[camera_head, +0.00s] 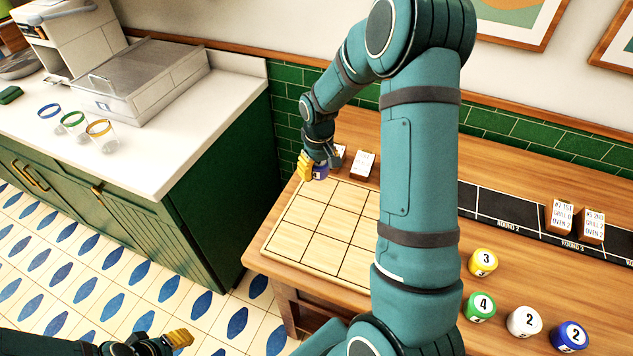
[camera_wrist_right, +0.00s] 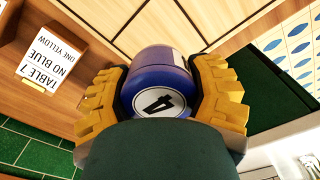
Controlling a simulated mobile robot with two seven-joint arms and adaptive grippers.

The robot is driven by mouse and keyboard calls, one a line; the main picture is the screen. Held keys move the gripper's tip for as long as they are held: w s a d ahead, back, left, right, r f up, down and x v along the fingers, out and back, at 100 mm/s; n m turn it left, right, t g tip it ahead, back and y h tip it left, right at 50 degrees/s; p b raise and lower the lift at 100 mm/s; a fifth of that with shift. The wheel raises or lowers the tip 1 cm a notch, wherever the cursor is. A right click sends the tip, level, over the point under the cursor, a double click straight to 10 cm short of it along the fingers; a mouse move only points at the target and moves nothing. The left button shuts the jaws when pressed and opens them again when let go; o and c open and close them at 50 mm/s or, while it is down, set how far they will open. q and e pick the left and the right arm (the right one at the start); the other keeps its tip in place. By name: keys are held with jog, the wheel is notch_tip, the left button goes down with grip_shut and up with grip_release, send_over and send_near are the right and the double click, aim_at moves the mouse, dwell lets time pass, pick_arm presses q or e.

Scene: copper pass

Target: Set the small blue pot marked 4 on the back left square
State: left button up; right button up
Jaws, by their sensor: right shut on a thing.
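The small blue pot marked 4 (camera_wrist_right: 160,84) is between the yellow fingers of my right gripper (camera_wrist_right: 162,95), which is shut on it. In the head view the pot (camera_head: 320,173) and my right gripper (camera_head: 314,168) are at the back left corner of the pale wooden board with squares (camera_head: 328,222). I cannot tell whether the pot touches the board. My right arm hides the board's right side. My left gripper (camera_head: 178,339) is low at the left, over the floor, away from the table; its opening is unclear.
Cards (camera_head: 363,164) stand just behind the board; one shows in the wrist view (camera_wrist_right: 46,66). A yellow pot 3 (camera_head: 483,262), green pot 4 (camera_head: 479,306), white pot 2 (camera_head: 524,321) and blue pot 2 (camera_head: 571,336) stand at the right. The board's visible squares are empty before the gripper.

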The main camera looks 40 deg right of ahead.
aim_at(318, 187)
notch_tip(318, 187, down, 4)
jog(key=shift+f, duration=0.25)
jog(key=shift+w+f, duration=0.1)
jog(key=shift+f, duration=0.15)
jog(key=shift+f+b, duration=0.15)
jog(key=shift+b, duration=0.2)
jog(key=o, duration=1.3)
jog(key=shift+o, duration=0.2)
